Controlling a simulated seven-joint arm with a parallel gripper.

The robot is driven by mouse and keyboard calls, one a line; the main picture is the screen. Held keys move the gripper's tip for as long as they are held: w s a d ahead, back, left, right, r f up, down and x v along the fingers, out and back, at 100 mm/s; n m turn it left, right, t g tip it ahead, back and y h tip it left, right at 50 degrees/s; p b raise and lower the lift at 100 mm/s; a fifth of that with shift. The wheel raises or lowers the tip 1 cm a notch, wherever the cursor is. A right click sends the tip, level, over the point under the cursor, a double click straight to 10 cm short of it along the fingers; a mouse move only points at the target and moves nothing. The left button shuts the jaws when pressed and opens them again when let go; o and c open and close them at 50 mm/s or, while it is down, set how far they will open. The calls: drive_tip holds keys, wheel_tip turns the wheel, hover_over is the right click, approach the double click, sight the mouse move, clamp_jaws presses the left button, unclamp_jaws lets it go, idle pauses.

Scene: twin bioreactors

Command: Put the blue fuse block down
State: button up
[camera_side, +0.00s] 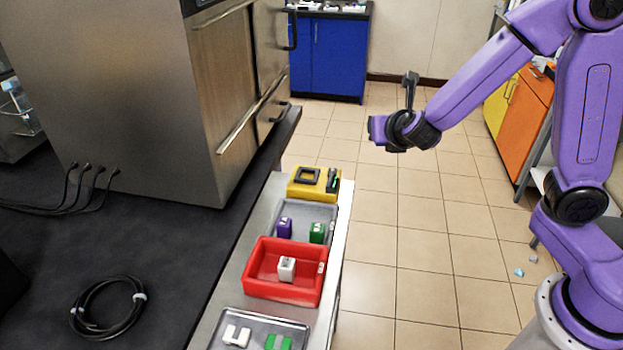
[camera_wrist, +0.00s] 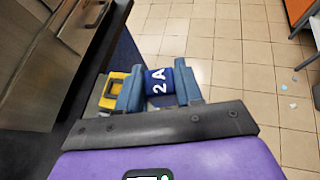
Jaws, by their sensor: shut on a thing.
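The blue fuse block (camera_wrist: 160,88), marked "2A", is held between the two blue-grey fingers of my gripper (camera_wrist: 159,82) in the wrist view. The fingers are shut on its left and right sides. In the side view my gripper (camera_side: 388,132) is in the air to the right of the narrow bench, over the tiled floor. I cannot make out the fuse block in that view. Nothing shows beneath the block as support.
On the bench stand a yellow device (camera_side: 298,192), a grey tray (camera_side: 308,211) with purple and green blocks, a red bin (camera_side: 282,291) holding a white block, and a front metal tray (camera_side: 262,321) with white and green pieces. A large steel cabinet (camera_side: 130,90) stands at left.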

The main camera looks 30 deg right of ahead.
drive_tip(key=w+a+f+m+g+h, duration=0.2)
drive_tip(key=a+f+m+h, duration=0.1)
drive_tip(key=a, duration=0.3)
drive_tip(key=shift+a, duration=0.2)
drive_tip(key=shift+w+f, duration=0.1)
drive_tip(key=w+f, duration=0.3)
drive_tip(key=w, duration=0.1)
drive_tip(key=w+a+f, duration=0.1)
drive_tip(key=w+f, duration=0.1)
drive_tip(key=w, duration=0.2)
drive_tip(key=w+a+f, duration=0.1)
drive_tip(key=w+f, duration=0.2)
drive_tip(key=w, duration=0.1)
drive_tip(key=shift+w+a+f, duration=0.25)
drive_tip(key=shift+f, duration=0.05)
drive_tip(key=shift+w+f, duration=0.15)
drive_tip(key=shift+f, duration=0.05)
drive_tip(key=shift+w+a+f, duration=0.1)
drive_tip(key=shift+w+f, duration=0.1)
drive_tip(key=shift+f, duration=0.65)
drive_tip(key=shift+w+f, duration=0.15)
drive_tip(key=shift+f, duration=0.7)
drive_tip(key=shift+f, duration=0.2)
